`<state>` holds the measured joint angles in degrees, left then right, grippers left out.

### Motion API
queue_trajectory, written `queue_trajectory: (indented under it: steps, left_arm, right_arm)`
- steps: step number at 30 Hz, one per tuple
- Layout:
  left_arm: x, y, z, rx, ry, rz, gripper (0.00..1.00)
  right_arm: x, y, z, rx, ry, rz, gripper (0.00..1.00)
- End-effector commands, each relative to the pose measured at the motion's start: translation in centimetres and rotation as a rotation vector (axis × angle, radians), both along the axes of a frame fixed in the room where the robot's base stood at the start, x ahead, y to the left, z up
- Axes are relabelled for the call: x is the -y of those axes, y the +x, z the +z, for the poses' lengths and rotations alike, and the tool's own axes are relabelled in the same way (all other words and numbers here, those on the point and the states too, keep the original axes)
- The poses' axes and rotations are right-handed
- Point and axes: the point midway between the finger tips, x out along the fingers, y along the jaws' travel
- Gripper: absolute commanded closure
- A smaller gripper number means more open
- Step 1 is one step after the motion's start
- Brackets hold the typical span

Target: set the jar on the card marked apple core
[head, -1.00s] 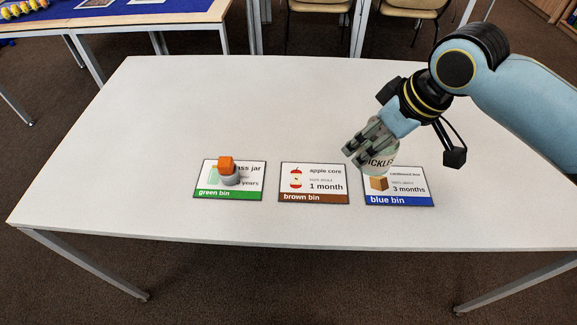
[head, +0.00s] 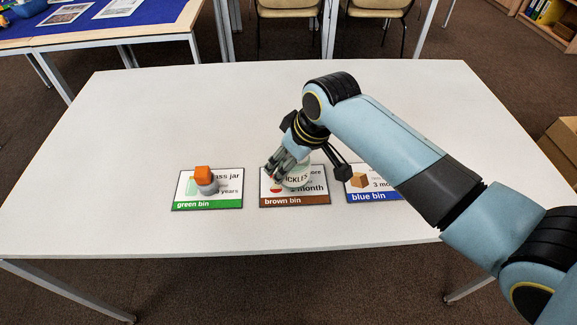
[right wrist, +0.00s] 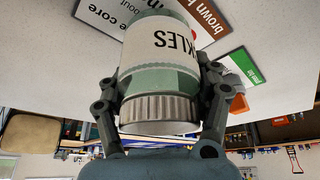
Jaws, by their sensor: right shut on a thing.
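The jar (head: 297,176) is pale green glass with a white label lettered as pickles. My right gripper (head: 276,166) is shut on it, over the apple core card (head: 312,200) with the brown "brown bin" strip. The right wrist view shows the jar (right wrist: 160,75) between both fingers (right wrist: 165,95), its ribbed lid toward the palm and the card (right wrist: 198,20) behind its far end. I cannot tell whether the jar's base touches the card. The jar and fingers hide part of the card's picture and text. My left gripper is not in view.
The glass jar card (head: 228,203), with a green strip, lies to the left, bearing an orange block (head: 202,173) on a grey round object (head: 207,187). The cardboard box card (head: 357,196), with a blue strip, lies to the right, partly under my arm. The white table (head: 150,125) is otherwise clear.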

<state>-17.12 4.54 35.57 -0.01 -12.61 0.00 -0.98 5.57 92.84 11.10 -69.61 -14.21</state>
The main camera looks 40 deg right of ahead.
Motion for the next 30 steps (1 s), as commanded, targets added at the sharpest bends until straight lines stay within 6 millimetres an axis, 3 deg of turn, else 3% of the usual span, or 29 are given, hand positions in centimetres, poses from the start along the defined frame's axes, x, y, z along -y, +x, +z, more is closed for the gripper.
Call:
queue_trajectory:
  steps: [4,15,16,21,30]
  left_arm:
    - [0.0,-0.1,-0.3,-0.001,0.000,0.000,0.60]
    - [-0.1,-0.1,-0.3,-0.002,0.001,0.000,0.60]
    - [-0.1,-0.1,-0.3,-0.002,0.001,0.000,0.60]
    - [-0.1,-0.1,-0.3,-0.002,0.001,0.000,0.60]
    - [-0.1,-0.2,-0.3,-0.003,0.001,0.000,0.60]
  right_arm:
    - [0.0,0.0,-1.9,0.000,0.000,0.000,0.75]
    - [0.0,0.0,-2.2,0.002,0.000,0.000,0.75]
    - [0.0,0.0,-2.3,0.001,0.000,0.000,0.36]
    - [0.0,0.0,-2.2,0.001,0.000,0.000,0.13]
    - [0.0,0.0,-2.1,0.001,0.000,0.000,0.10]
